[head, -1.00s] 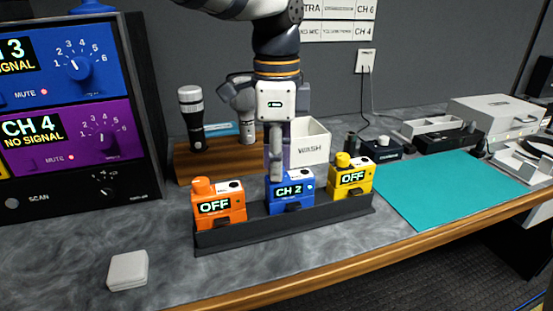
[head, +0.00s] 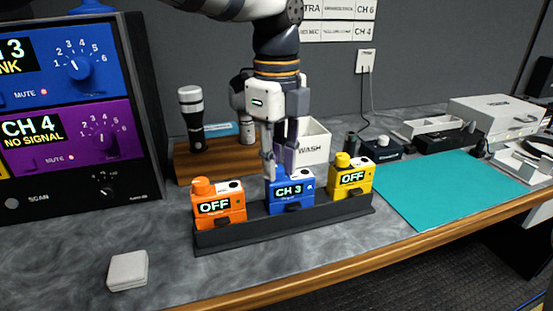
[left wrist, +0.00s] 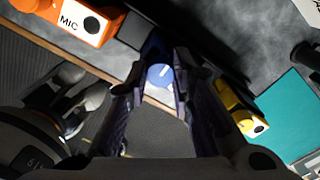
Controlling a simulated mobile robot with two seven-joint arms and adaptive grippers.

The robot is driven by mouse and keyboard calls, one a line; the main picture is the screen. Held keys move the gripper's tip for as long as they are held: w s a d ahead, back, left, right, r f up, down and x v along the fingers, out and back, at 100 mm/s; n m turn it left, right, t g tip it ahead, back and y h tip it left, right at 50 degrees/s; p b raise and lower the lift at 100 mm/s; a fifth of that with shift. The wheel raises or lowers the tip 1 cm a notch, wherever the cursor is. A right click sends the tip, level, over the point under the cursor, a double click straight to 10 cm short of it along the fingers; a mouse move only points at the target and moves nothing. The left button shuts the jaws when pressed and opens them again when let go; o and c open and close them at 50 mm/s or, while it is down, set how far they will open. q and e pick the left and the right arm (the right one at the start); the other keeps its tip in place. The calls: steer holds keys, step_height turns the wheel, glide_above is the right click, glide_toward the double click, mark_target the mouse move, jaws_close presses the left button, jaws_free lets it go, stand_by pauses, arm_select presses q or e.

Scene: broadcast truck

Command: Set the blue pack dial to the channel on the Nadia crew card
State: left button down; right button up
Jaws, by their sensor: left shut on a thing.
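The blue pack (head: 291,204) stands upright in the middle of a dark rack (head: 285,227), and its display reads CH 3. My left gripper (head: 279,166) points down over its top, with its fingers shut on the blue dial. In the left wrist view, the blue dial (left wrist: 160,74) shows between the two fingertips of my left gripper (left wrist: 161,80). The fingers hide most of the dial in the head view. Wall cards (head: 338,22) at the top show CH 6 and CH 4, but the picture cuts them off and no Nadia name is readable.
An orange pack (head: 218,206) and a yellow pack (head: 350,180), both reading OFF, flank the blue one closely. A white WASH bin (head: 313,145) and a microphone (head: 192,115) stand behind. Receivers (head: 70,135) fill the left. A teal mat (head: 450,185) lies clear at right.

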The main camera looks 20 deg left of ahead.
mark_target(277, 167)
stand_by(0.4)
arm_select(q)
steer(key=c, duration=1.4)
jaws_free()
step_height(277, 167, up, 12)
